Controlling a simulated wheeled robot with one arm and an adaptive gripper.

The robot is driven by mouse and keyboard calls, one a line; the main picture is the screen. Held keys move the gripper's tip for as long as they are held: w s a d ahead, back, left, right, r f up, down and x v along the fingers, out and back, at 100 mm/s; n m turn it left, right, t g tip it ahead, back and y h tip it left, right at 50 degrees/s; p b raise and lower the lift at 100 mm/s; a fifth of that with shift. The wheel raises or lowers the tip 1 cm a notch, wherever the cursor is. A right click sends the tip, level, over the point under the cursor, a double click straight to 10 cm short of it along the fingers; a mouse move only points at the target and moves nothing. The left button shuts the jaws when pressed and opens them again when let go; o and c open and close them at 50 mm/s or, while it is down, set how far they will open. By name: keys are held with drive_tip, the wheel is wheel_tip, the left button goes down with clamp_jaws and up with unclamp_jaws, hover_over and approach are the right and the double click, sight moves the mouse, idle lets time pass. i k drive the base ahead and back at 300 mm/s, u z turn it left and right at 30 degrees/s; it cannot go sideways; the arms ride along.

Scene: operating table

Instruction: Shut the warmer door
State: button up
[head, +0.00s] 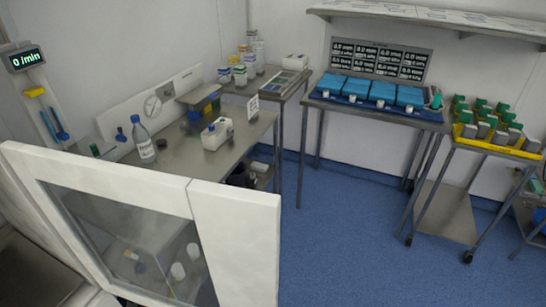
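The warmer door (235,225) is a white-framed panel with a glass window (130,240), filling the lower left of the head view. It appears to stand open, swung out from a pale cabinet body (25,265) that shows only in part at the lower left edge. Its hinge and handle cannot be made out. Several small white-capped items show dimly through the glass. My gripper is not in view.
A steel bench (190,150) with a clear bottle (143,140) and a white box (217,133) stands behind the door. Steel tables with blue trays (370,90) and a yellow rack (495,140) stand at the right. Blue floor (350,240) is free right of the door.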

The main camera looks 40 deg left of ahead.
sight(238, 229)
drive_tip(key=i, duration=2.2)
drive_tip(key=u, duration=4.7)
drive_tip(key=k, duration=0.15)
drive_tip(key=u, duration=0.75)
